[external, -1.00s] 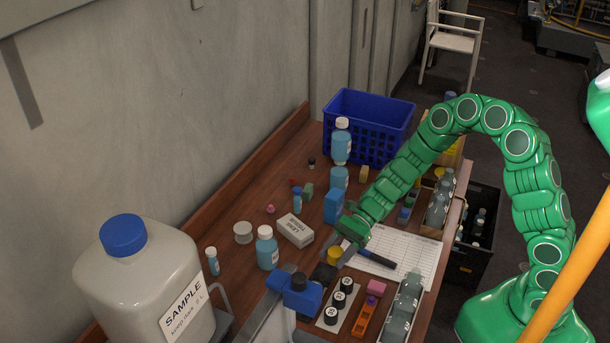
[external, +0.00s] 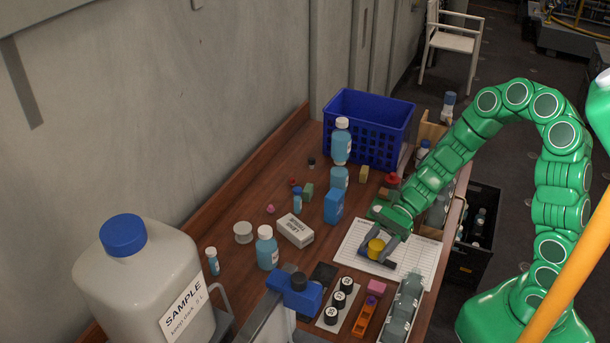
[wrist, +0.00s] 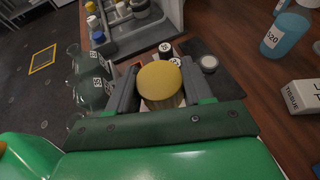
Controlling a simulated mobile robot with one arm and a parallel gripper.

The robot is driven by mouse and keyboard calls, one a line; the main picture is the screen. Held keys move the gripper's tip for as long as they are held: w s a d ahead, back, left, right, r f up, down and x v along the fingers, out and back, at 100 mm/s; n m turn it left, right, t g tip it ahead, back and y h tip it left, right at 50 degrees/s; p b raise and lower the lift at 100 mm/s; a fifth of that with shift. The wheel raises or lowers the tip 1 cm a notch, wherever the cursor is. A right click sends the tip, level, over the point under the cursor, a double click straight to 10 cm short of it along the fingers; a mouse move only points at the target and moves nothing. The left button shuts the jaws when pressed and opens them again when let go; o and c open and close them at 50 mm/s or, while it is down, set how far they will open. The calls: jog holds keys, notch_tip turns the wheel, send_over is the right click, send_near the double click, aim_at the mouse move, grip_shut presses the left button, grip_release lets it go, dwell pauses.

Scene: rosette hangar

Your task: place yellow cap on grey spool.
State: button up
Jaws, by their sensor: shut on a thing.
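The yellow cap (external: 376,246) is held between the two grey fingers of my gripper (external: 378,250), above the white printed sheet. In the wrist view my gripper (wrist: 162,88) is shut around the cap, whose round yellow top (wrist: 160,80) faces the camera. A pale grey spool-shaped piece (external: 243,231) stands upright on the wooden table at the left, beside a blue bottle; nothing is on top of it. My gripper is well to the right of it.
The white tissue box (external: 295,230) and blue bottle (external: 267,248) stand between my gripper and the spool. Black-capped vials (external: 338,300), a blue clamp (external: 296,291) and a tray of grey bottles (external: 402,312) are at the front. A blue basket (external: 368,128) is behind.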

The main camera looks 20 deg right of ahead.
jog(key=w+a+m+t, duration=0.2)
jog(key=w+a, duration=0.6)
jog(key=w, duration=0.2)
jog(key=shift+r+y, duration=0.35)
jog(key=shift+y, duration=0.05)
jog(key=w+a+r+m+t, duration=0.1)
jog(key=w+a, duration=0.2)
jog(key=w+a+r+m+t, duration=0.1)
jog(key=w+a, duration=0.3)
jog(key=w+a+r+m+t, duration=0.1)
jog(key=w+a+t, duration=0.1)
jog(key=w+a, duration=0.1)
jog(key=shift+w+a+r+y, duration=0.25)
jog(key=shift+a+y, duration=0.05)
jog(key=shift+a, duration=0.2)
send_over(242, 228)
jog(key=shift+s+d+f, duration=0.1)
jog(key=shift+d+f, duration=0.05)
jog(key=shift+f, duration=2.2)
jog(key=shift+d+f, duration=0.1)
jog(key=shift+f, duration=2.25)
jog(key=shift+a+f, duration=0.15)
jog(key=shift+f, duration=1.55)
jog(key=shift+f, duration=0.1)
jog(key=o, duration=1)
